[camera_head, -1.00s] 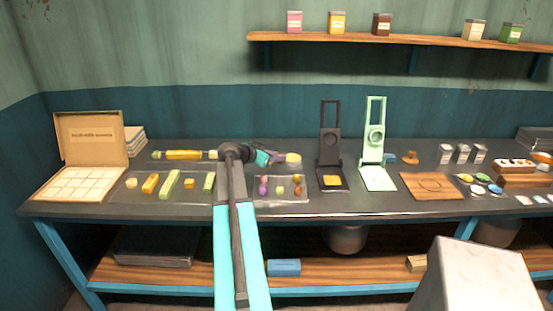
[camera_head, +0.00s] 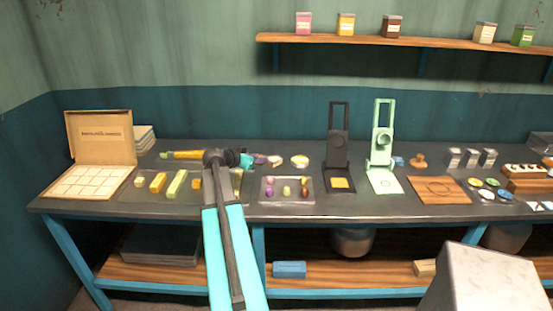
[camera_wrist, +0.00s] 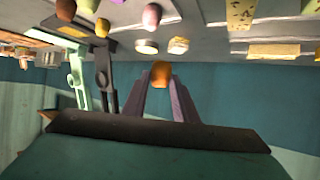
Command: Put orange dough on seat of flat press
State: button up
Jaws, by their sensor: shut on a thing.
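My gripper shows in the wrist view (camera_wrist: 161,88), where its two purple fingers are shut on a small rounded orange dough (camera_wrist: 161,73). In the head view my gripper (camera_head: 261,159) is above the back of the bench, left of both presses, and the dough cannot be made out there. A dark press (camera_head: 338,150) stands upright and open, with a yellow square on its seat. A pale green press (camera_head: 381,140) stands open to its right, its seat (camera_head: 384,184) pale and bare. I cannot tell which is the flat press. The wrist view is upside down.
A clear tray (camera_head: 287,199) with several small dough balls lies left of the dark press. Dough bars (camera_head: 176,184) are further left. A wooden board (camera_head: 438,190) lies right of the green press.

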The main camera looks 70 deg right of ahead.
jog(key=w+a+r+n+t+y, duration=0.2)
jog(key=w+a+n+t, duration=0.35)
jog(key=w+a, duration=1.05)
jog(key=w+a+r+n+t+y, duration=0.15)
jog(key=w+a+n+t, duration=0.4)
jog(key=w+a, duration=1.1)
jog(key=w+a+r+n+t+y, duration=0.1)
jog(key=w+a+r+n+y, duration=0.1)
jog(key=a, duration=1.1)
jog(key=w+a+r+n+t+y, duration=0.2)
jog(key=w+a+r+n+y, duration=0.1)
jog(key=a, duration=1.1)
jog(key=w+a+r+n+t+y, duration=0.1)
jog(key=w+a+r+n+y, duration=0.1)
jog(key=a, duration=1.2)
jog(key=shift+w+r+n+y, duration=0.15)
jog(key=shift+r+n+y, duration=0.3)
jog(key=shift+n+y, duration=0.7)
